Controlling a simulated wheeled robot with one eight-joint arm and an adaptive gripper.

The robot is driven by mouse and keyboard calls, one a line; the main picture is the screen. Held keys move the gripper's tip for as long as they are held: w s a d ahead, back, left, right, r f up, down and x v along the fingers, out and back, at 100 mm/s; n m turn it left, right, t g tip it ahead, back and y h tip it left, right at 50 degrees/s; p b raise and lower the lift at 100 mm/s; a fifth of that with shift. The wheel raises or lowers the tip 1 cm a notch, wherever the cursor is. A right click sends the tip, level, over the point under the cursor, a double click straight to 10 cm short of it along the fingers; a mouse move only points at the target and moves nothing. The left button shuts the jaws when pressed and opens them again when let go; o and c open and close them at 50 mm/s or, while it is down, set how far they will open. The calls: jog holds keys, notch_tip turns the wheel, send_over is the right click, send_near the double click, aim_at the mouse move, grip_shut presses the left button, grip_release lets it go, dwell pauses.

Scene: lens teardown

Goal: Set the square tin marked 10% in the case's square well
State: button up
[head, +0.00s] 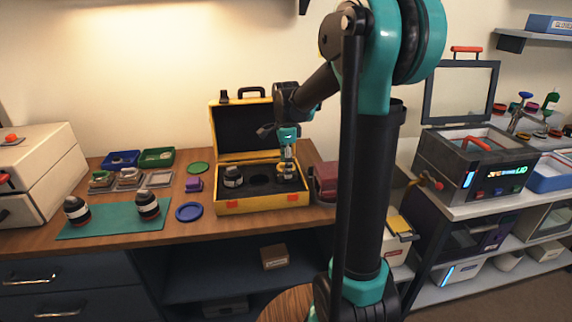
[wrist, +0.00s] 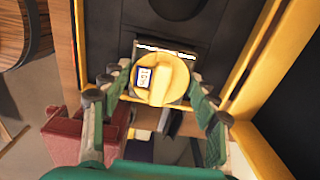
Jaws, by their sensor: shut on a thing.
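The open yellow case (head: 262,204) stands on the wooden bench with its lid up and black foam inside. My gripper (head: 288,158) reaches down over the right part of the foam. In the wrist view my gripper (wrist: 158,92) is shut on the square tin (wrist: 165,76), which has a round yellow top, a silvery edge and a small white label. The tin also shows in the head view (head: 287,172), low at the foam. The square well is hidden beneath it; I cannot tell whether the tin sits in it or just above.
A dark lidded jar (head: 233,177) stands in the case's left part, and a round well (wrist: 180,6) shows beside the tin. A dark red box (head: 326,182) stands right of the case. A blue disc (head: 189,212) and green mat (head: 112,222) lie left.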

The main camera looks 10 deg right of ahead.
jog(key=shift+f, duration=0.8)
jog(key=o, duration=1.2)
jog(key=o, duration=0.4)
jog(key=shift+c, duration=0.2)
jog(key=shift+r, duration=4.45)
